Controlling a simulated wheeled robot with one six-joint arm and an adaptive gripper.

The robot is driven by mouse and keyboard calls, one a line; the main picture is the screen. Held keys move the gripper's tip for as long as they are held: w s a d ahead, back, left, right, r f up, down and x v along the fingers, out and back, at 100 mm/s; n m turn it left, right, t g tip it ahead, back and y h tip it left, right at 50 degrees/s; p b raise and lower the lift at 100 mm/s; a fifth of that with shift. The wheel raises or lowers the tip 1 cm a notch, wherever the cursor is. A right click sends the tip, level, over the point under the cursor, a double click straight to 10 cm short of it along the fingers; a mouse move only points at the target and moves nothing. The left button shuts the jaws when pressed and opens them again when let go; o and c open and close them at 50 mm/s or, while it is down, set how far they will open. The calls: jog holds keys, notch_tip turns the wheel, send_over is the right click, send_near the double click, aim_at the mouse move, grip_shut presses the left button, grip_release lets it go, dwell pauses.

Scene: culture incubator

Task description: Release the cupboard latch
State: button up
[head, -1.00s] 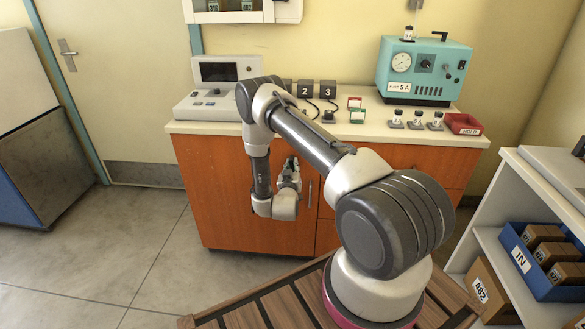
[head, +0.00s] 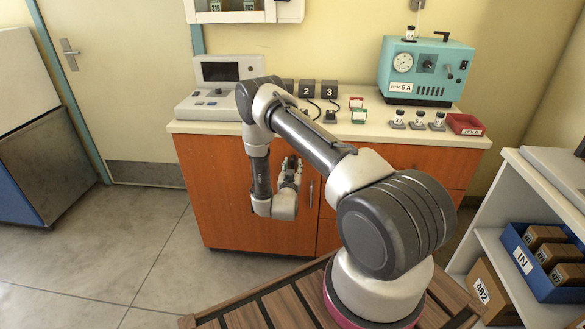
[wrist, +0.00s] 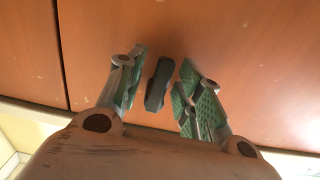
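The cupboard (head: 225,205) has an orange wooden front under the pale counter, and its doors look closed. In the wrist view a small dark latch (wrist: 158,84) lies against the orange door (wrist: 200,30). My gripper (wrist: 157,86) is open, with its green-padded fingers on either side of the latch. A gap shows between the left finger and the latch; whether the right finger touches it I cannot tell. In the head view my gripper (head: 291,168) is close to the cupboard front and the latch is hidden behind it.
A vertical metal handle (head: 311,193) is just right of my gripper. The counter (head: 300,128) above carries a console (head: 222,88), a teal device (head: 425,70), several small vials and a red tray (head: 465,124). A shelf unit (head: 530,178) stands at right. The left floor is clear.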

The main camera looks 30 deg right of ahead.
jog(key=v, duration=1.2)
